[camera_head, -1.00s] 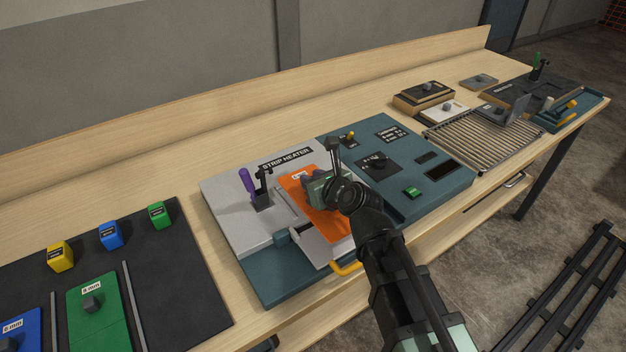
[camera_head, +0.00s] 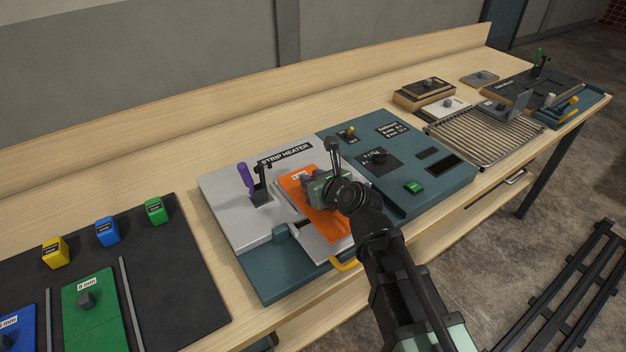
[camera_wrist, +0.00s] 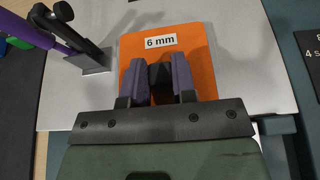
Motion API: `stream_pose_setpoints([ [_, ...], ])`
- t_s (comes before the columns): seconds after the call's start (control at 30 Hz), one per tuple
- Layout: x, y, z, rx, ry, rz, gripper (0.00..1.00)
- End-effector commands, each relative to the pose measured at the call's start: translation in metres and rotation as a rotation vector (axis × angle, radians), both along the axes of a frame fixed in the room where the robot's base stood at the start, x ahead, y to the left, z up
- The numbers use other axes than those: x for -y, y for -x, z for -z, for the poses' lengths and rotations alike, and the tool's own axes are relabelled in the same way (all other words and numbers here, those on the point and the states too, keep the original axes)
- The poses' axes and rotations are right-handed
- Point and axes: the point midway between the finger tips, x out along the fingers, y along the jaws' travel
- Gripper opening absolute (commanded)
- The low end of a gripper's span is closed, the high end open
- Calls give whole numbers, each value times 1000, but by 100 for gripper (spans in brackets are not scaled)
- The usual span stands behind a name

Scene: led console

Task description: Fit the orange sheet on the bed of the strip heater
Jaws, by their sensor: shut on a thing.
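The orange sheet (camera_head: 325,222), labelled 6 mm in the wrist view (camera_wrist: 205,50), is over the bed (camera_head: 297,243) of the strip heater (camera_head: 228,210). Whether it rests on the bed or hangs just above it I cannot tell. My gripper (camera_wrist: 161,80) has its purple fingers shut on the dark knob in the middle of the sheet. In the head view my gripper (camera_head: 315,196) and wrist hide part of the sheet's right side. A clamp with a purple handle (camera_head: 244,176) stands upright left of the sheet.
A teal control panel (camera_head: 440,190) with a green button (camera_head: 413,187) adjoins the heater on the right. A yellow handle (camera_head: 345,265) is at the heater's front. A black mat (camera_head: 180,265) with a green sheet (camera_head: 90,310) and coloured blocks lies at left. A wire rack (camera_head: 480,140) stands farther right.

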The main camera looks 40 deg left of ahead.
Motion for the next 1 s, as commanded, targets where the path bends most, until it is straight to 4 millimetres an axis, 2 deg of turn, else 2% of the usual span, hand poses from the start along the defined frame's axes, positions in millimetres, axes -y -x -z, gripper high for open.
stream_pose_setpoints([
  [1.0,0,0,13,0,0,0,0],
])
